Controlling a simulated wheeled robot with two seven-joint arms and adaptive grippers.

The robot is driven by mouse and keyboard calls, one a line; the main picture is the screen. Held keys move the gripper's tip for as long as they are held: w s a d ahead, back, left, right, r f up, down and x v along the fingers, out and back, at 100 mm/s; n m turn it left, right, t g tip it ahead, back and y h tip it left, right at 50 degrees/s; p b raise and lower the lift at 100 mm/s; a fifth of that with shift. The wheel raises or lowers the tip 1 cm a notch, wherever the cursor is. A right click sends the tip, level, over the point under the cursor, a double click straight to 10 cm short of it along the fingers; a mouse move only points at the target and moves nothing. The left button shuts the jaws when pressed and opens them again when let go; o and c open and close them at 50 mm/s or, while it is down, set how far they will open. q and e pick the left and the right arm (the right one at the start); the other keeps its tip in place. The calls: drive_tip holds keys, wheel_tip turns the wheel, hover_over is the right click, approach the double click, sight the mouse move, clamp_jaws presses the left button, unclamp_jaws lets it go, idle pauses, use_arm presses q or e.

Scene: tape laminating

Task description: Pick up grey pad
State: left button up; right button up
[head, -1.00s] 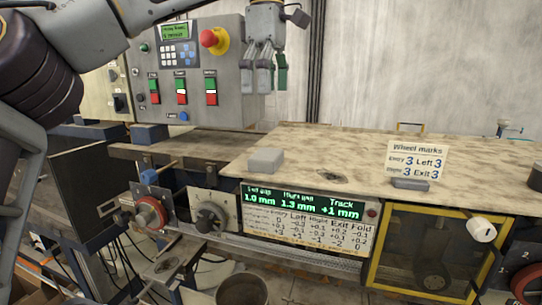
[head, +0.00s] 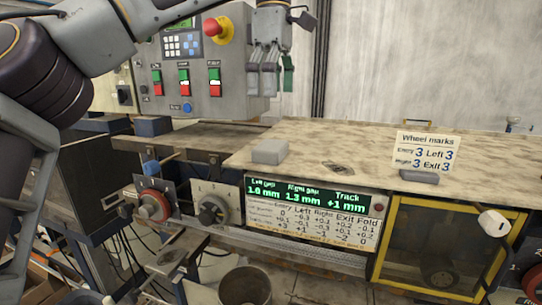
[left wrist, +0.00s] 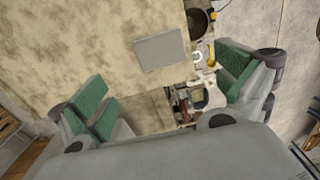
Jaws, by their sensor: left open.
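The grey pad (head: 270,153) is a flat-topped grey block lying on the left part of the mottled beige tabletop (head: 330,142), near its front edge. In the left wrist view the pad (left wrist: 160,50) lies beyond the fingers, between them and towards the top of the picture. My left gripper (head: 272,78) is open and empty, fingers pointing down, above the table and apart from the pad. Its green-padded fingers stand wide apart in the left wrist view (left wrist: 168,88). My right gripper is not in view.
A control box (head: 197,65) with a red stop button stands behind left. A "Wheel marks" card (head: 427,152) stands on the table at right, with a dark grey block (head: 419,177) before it. A small dark patch (head: 340,167) lies right of the pad. A display panel (head: 313,205) is below the edge.

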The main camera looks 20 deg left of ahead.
sight(271, 145)
use_arm(q)
drive_tip(key=shift+f+b, duration=0.75)
drive_tip(key=shift+f, duration=2.25)
drive_tip(key=shift+f, duration=0.1)
drive_tip(key=shift+a+f+p, duration=0.25)
drive_tip(key=shift+f+p, duration=0.15)
drive_tip(key=shift+f, duration=0.8)
drive_tip(key=shift+w+f, duration=0.1)
drive_tip(key=shift+f, duration=1.15)
drive_tip(key=c, duration=0.9)
